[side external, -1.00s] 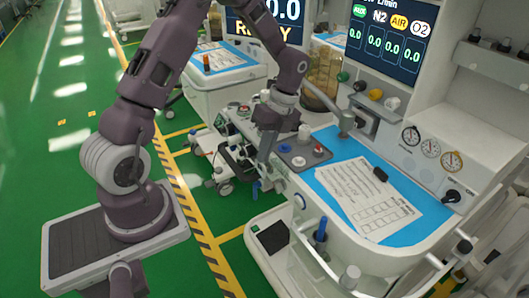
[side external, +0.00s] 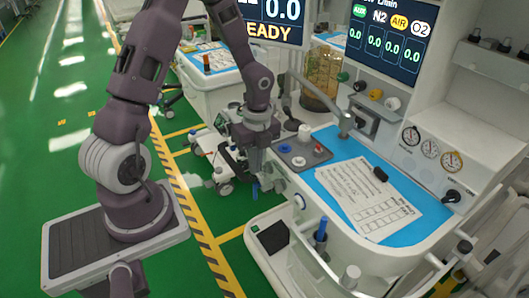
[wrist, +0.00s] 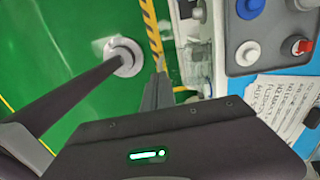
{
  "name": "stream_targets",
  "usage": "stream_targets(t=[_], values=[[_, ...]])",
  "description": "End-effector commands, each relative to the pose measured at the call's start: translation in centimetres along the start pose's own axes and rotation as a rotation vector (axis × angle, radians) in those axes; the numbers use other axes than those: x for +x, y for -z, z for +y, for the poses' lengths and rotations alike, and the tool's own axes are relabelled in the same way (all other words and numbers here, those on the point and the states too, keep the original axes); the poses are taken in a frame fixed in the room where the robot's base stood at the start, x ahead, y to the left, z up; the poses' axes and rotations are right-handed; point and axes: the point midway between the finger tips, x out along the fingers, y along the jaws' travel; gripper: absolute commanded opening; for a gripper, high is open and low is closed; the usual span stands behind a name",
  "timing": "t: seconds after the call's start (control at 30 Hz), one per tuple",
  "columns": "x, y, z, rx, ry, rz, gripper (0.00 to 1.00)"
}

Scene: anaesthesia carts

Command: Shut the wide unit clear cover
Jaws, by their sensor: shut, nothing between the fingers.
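The wide unit is the white anaesthesia cart (side external: 385,258) with a blue top, on the right of the side view. My gripper (side external: 256,172) is shut and empty, beside the cart's left edge, pointing down. In the wrist view my gripper (wrist: 158,85) shows its dark fingers together over the green floor. A see-through part, perhaps the clear cover (wrist: 197,62), lies along the cart's edge just right of the fingers, apart from them in the picture. Its hinge and how far it stands open cannot be made out. In the side view my gripper and wrist hide this area.
A grey panel (side external: 300,162) with blue, white and red knobs sits on the cart near my gripper. Papers (side external: 370,200) lie on the blue top. An amber canister (side external: 320,80) stands behind. A second cart (side external: 215,85) is at the back left.

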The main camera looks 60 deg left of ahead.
Motion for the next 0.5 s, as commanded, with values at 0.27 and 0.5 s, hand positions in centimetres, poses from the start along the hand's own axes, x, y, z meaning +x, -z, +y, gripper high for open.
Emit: stream_targets(t=[0.27, 0.5], values=[[2.8, 0.2, 1.6, 0.002, -0.005, 0.001, 0.0], [5.4, 0.2, 2.2, 0.003, -0.004, 0.0, 0.0]])
